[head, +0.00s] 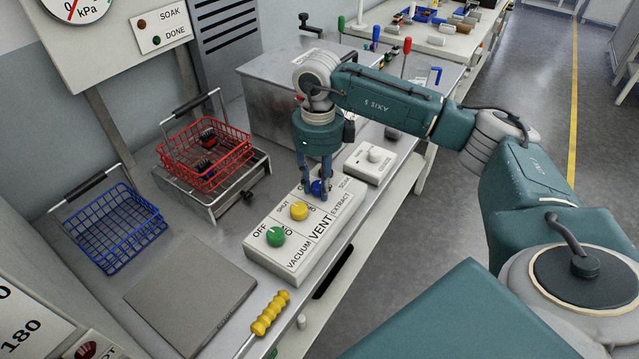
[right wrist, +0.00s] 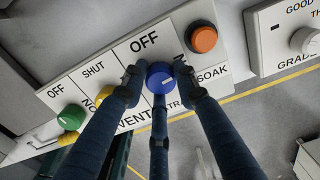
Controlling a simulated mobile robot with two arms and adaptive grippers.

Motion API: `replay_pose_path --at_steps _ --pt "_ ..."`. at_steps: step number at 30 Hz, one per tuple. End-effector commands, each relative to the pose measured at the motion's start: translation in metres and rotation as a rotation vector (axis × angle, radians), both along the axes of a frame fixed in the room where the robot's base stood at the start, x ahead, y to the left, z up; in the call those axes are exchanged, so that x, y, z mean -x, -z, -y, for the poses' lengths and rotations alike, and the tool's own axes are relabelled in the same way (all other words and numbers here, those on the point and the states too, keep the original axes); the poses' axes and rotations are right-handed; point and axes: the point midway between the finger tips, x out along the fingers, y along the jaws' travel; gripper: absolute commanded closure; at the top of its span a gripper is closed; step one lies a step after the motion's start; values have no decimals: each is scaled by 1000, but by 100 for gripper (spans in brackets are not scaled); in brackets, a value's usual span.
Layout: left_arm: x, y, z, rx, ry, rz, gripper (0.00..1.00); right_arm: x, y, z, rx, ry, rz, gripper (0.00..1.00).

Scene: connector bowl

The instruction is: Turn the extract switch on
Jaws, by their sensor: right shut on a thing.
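A white control box (head: 288,256) on the bench carries a green vacuum knob (head: 276,237), a yellow vent knob (head: 299,211) and a blue extract knob (head: 317,187). My right gripper (head: 318,191) points down and is shut on the blue knob. In the right wrist view its fingers sit around the blue knob (right wrist: 160,75), which has a short white mark towards its lower right. My left gripper is not in view.
An orange button (right wrist: 204,40) is beside the blue knob, by the SOAK label. A grade box (head: 370,162) stands beyond it. A red basket (head: 205,160), blue basket (head: 115,230), flat grey plate (head: 190,305) and yellow-handled tool (head: 270,312) lie around.

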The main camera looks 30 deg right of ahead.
Motion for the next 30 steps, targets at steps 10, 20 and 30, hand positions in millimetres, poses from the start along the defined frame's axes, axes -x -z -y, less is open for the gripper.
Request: replay_pose_path --at_steps 10,20,30 --pt "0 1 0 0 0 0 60 -5 -4 -2 -6 56 17 97" --pt "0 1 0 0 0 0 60 -6 -5 -1 -4 58 19 97" --pt "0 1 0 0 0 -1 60 -3 -2 0 -1 58 10 52"
